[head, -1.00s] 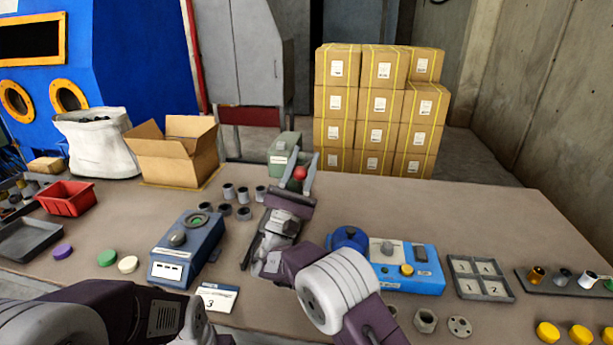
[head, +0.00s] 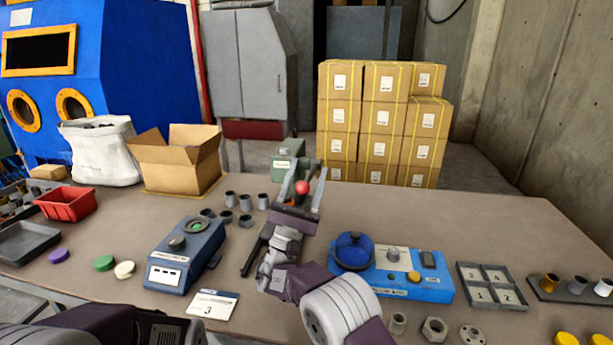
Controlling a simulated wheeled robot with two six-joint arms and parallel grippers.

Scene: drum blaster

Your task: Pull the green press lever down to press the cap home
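The green press (head: 289,149) stands at the back middle of the table, beyond my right gripper. The lever's red ball knob (head: 303,187) shows between the two fingers of my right gripper (head: 305,189). The fingers are spread, with a small gap seen on each side of the knob, so the gripper looks open around it. The lower part of the press and any cap in it are hidden behind my gripper. My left arm shows only at the bottom left edge; its fingers are out of view.
Several grey cups (head: 246,203) stand just left of my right gripper. A blue-grey device (head: 185,255) and a card (head: 213,303) are nearer left. A blue station (head: 405,281) is at right, by a divided tray (head: 491,286). An open carton (head: 178,165) is behind left.

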